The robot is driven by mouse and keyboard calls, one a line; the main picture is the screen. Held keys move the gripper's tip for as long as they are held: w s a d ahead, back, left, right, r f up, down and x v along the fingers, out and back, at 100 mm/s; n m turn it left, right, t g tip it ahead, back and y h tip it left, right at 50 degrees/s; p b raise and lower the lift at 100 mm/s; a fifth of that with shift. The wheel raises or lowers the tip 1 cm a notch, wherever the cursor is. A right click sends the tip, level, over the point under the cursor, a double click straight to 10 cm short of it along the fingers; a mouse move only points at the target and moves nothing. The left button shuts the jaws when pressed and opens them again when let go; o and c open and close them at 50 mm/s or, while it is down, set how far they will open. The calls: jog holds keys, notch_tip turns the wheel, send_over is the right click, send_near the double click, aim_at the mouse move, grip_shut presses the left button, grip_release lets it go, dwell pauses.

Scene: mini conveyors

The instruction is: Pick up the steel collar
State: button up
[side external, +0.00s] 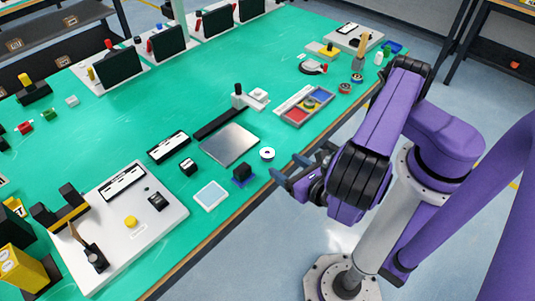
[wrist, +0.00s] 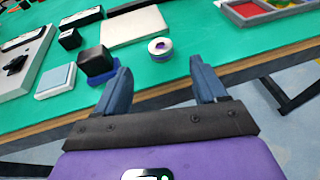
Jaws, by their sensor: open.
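The steel collar (side external: 267,154) is a small, pale silver ring lying flat on the green table near its front edge. It also shows in the wrist view (wrist: 160,48), with a dark purple centre, beyond the fingertips and roughly between them. My gripper (side external: 285,167) is open and empty. It is at the table's front edge, close to the collar and apart from it. In the wrist view the two blue fingers of my gripper (wrist: 160,70) are spread wide with nothing between them.
A grey tray with red and blue compartments (side external: 292,121) stands to the right. Bare green table surrounds the collar.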

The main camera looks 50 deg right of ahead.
aim_at(269, 154)
jog(key=shift+x, duration=3.6)
jog(key=c, duration=1.2)
